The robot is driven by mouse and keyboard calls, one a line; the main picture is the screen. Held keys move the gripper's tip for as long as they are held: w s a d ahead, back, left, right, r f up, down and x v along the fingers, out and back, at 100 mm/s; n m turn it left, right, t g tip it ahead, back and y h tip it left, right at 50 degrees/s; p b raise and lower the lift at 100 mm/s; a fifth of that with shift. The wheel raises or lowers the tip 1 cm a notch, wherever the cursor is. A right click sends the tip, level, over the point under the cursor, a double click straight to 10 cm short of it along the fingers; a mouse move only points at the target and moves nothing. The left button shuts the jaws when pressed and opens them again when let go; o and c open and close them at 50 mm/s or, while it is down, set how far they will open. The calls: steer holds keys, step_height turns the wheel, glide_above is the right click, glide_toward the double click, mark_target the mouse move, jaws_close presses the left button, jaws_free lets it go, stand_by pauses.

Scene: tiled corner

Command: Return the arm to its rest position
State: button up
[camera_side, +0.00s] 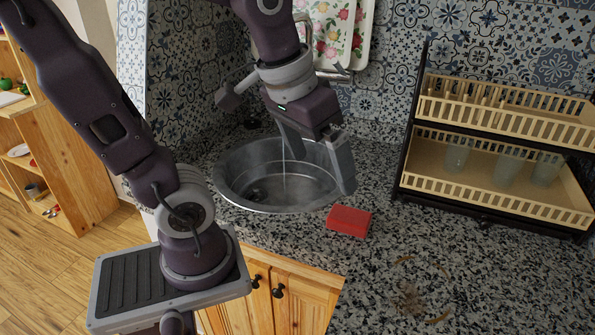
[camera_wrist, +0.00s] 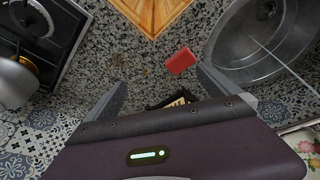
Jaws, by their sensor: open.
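My gripper (camera_side: 318,168) is open and empty, held above the counter over the right part of the sink. In the wrist view my gripper (camera_wrist: 160,92) shows its two fingers spread wide with nothing between them. My arm reaches up from its mount at the lower left and bends over at the top of the side view.
A round metal sink (camera_side: 232,190) has water running into it. A red sponge (camera_side: 348,221) lies on the speckled counter (camera_side: 380,275) beside it. A two-tier rack (camera_side: 500,195) with several glasses stands right. The wrist view shows a stove (camera_wrist: 62,75) and kettle (camera_wrist: 16,82).

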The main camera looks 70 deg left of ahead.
steer(key=s+d+m+t, duration=0.1)
steer(key=s+d+m, duration=0.1)
steer(key=s, duration=0.4)
steer(key=shift+m+t, duration=0.4)
